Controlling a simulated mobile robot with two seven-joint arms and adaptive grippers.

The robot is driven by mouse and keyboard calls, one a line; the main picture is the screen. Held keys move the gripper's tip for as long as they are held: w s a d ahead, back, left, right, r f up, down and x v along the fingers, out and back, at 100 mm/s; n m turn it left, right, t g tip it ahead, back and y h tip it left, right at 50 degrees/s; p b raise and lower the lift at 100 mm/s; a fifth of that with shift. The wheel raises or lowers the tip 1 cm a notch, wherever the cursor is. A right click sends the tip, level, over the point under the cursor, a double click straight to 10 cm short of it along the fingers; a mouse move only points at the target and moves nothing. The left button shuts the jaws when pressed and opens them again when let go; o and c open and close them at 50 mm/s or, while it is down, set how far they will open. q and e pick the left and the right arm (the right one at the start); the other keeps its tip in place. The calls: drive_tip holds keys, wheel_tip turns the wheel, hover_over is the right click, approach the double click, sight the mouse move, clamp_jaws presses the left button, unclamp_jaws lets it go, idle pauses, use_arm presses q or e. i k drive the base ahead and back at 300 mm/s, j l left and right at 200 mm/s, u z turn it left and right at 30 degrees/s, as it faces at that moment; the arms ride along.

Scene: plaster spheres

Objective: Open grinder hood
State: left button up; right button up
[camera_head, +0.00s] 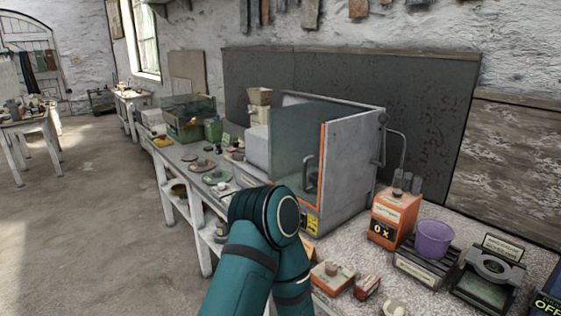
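The grinder hood (348,165) is a large pale grey box on the long bench, right of the middle. Its glass front (292,147) faces left, with an orange edge strip down its right side. A dark curved handle (309,172) sits on this front, near the orange strip. The glass front looks shut, though its lower part is hidden. One teal arm of mine rises from the bottom middle, and its bent joint covers the hood's lower front corner. Neither gripper can be seen.
Right of the hood stand an orange box (392,218) marked "0 x", a purple bowl (433,239) and a dark device (487,277). Small blocks lie near the bench's front edge. A green-framed glass case (188,118) stands farther left. The floor at left is clear.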

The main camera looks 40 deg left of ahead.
sight(321, 111)
drive_tip(key=u, duration=1.15)
